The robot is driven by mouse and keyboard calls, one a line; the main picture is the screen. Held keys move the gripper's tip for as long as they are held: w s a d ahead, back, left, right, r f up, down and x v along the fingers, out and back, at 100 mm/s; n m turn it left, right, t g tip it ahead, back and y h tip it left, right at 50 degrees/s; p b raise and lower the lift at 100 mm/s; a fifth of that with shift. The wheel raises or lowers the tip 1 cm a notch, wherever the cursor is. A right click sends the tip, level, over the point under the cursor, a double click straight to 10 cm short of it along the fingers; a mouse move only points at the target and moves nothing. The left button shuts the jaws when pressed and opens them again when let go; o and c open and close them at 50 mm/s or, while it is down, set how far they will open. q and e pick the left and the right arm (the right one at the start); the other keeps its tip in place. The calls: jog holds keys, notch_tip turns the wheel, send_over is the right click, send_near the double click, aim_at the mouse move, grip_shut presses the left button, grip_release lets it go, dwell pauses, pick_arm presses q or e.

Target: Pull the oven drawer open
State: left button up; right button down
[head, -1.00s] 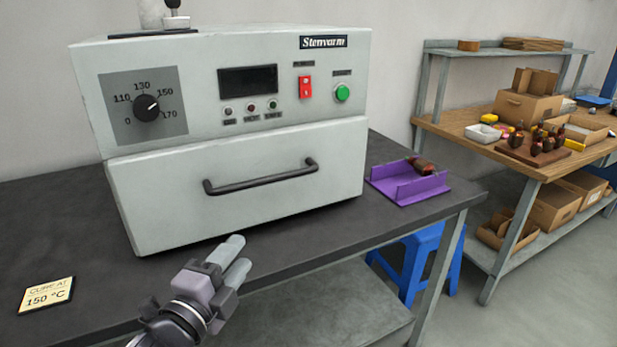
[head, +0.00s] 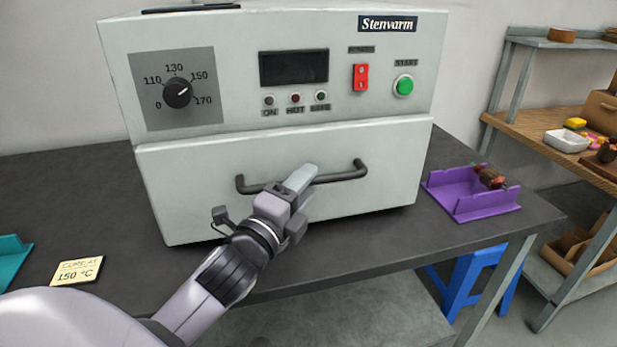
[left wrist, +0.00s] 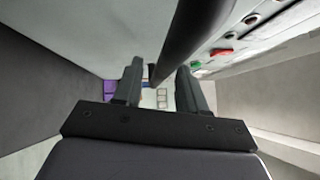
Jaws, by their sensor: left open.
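The oven (head: 290,75) is a pale grey box on a dark table. Its drawer (head: 200,190) is shut, flush under the control panel, with a dark bar handle (head: 342,177) across the front. My left gripper (head: 301,180) is at the left-middle part of the handle, covering some of it. In the left wrist view the two fingers (left wrist: 160,85) are open and spread apart, and the handle bar (left wrist: 185,40) runs lengthwise close to the right finger. I cannot tell whether the bar lies between the fingers or beyond them. My right gripper is not in view.
A purple tray (head: 472,205) holding a brown part (head: 489,177) stands right of the oven. A "cure at 150 °C" card (head: 78,271) and a teal tray (head: 13,262) lie at the left. A blue stool (head: 470,280) is under the table; a wooden bench (head: 545,125) is further right.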

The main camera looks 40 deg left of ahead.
pick_arm(q)
jog(key=shift+w+r, duration=0.1)
jog(key=shift+w, duration=0.8)
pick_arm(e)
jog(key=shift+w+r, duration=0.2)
pick_arm(q)
grip_shut()
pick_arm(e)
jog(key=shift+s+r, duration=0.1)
